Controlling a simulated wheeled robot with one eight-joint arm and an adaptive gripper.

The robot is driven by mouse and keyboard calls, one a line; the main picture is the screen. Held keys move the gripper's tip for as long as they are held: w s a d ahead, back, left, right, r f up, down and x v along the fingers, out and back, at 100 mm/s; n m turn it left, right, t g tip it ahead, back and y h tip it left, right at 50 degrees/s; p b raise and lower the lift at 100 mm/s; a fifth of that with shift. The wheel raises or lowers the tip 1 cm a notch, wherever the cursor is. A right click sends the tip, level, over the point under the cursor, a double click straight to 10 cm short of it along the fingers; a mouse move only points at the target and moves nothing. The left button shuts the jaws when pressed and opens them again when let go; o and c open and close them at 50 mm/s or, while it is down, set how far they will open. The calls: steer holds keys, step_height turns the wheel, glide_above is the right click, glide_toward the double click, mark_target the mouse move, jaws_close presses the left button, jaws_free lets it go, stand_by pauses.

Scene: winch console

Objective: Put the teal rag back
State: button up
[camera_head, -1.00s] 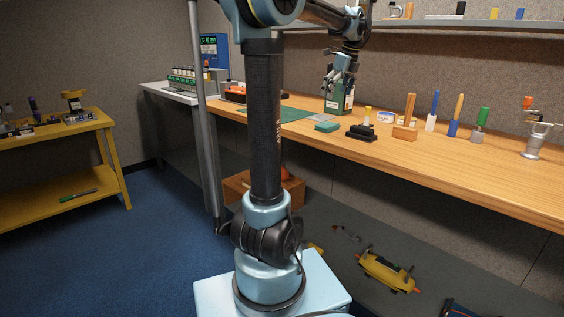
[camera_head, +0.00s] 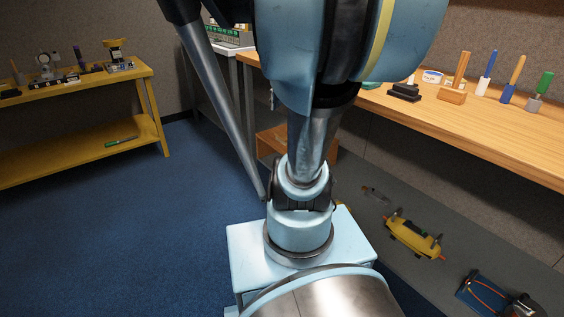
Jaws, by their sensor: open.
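A small teal folded item (camera_head: 372,85), which looks like the teal rag, lies on the wooden workbench (camera_head: 480,130). Only its edge shows; my arm hides the rest. It is left of a black block-like item (camera_head: 404,92). My gripper is out of the picture now, so I cannot see where its fingers are. My large pale blue arm links fill the upper middle and cover the bench's left part.
A wooden block with an upright handle (camera_head: 455,80) and several coloured-handled tools stand on the bench. A yellow shelf table (camera_head: 70,170) is at left. Below the bench are an orange-brown box (camera_head: 270,142), a yellow device (camera_head: 414,238) and a blue item (camera_head: 497,292). Blue floor at left is open.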

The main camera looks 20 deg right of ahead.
steer(key=s+a+f+n, duration=0.5)
steer(key=s+f+n, duration=0.4)
steer(key=f, duration=0.3)
steer(key=shift+a, duration=0.4)
